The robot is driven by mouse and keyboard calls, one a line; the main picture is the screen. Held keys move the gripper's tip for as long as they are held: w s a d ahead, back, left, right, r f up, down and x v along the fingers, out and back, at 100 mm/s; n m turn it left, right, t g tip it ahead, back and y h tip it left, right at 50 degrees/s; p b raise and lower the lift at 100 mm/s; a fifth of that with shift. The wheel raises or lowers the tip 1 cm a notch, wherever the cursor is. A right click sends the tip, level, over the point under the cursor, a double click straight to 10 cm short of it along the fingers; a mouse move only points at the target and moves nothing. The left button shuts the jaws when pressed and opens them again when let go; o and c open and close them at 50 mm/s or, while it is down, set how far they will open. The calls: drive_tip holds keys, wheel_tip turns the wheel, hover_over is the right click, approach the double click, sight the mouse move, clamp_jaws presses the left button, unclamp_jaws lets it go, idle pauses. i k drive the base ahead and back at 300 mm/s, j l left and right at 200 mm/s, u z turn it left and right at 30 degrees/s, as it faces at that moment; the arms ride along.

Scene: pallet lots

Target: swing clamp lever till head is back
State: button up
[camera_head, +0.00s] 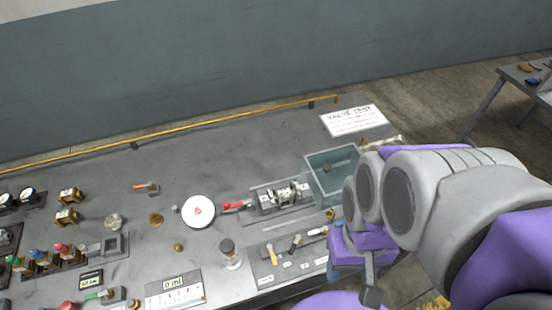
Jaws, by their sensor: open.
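A red-handled lever (236,206) lies pointing left from a metal clamp fixture (278,197) on the grey bench. The fixture holds a silvery part, and the clamp head is too small to make out clearly against it. My gripper (369,278) is at the bench's front right edge, right of and nearer than the fixture. It is open and apart from the lever; only part of its fingers shows, the rest hidden by its own body.
A clear teal bin (334,176) stands right of the fixture, near my arm. A tool board (290,253) lies in front. A white round dish (198,211) is left of the lever. Several valves and fittings fill the left side. The bench's back middle is clear.

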sight(226, 206)
drive_tip(key=i+u, duration=0.1)
drive_tip(key=u, duration=1)
